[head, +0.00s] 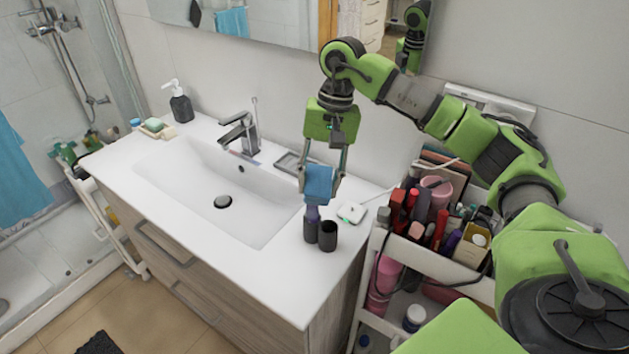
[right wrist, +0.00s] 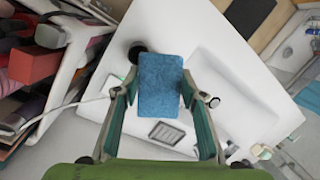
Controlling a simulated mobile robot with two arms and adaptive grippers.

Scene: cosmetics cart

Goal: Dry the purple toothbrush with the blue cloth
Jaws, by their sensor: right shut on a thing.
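The blue cloth (head: 319,183) is a small folded block held between the fingers of my right gripper (head: 320,190), above the right end of the white counter. It also shows in the right wrist view (right wrist: 160,86), between the two fingers. A purple piece (head: 312,213) shows directly below the cloth in the head view, at the top of a dark holder (head: 311,232). It may be the purple toothbrush, but its upper part is hidden behind the cloth. I cannot tell whether cloth and purple piece touch. My left gripper is not in view.
A second dark cup (head: 328,236) stands beside the holder. A white device with a cable (head: 351,212) lies to the right. The sink basin (head: 205,185) and faucet (head: 240,132) are to the left. A crowded cosmetics cart (head: 470,262) stands to the right.

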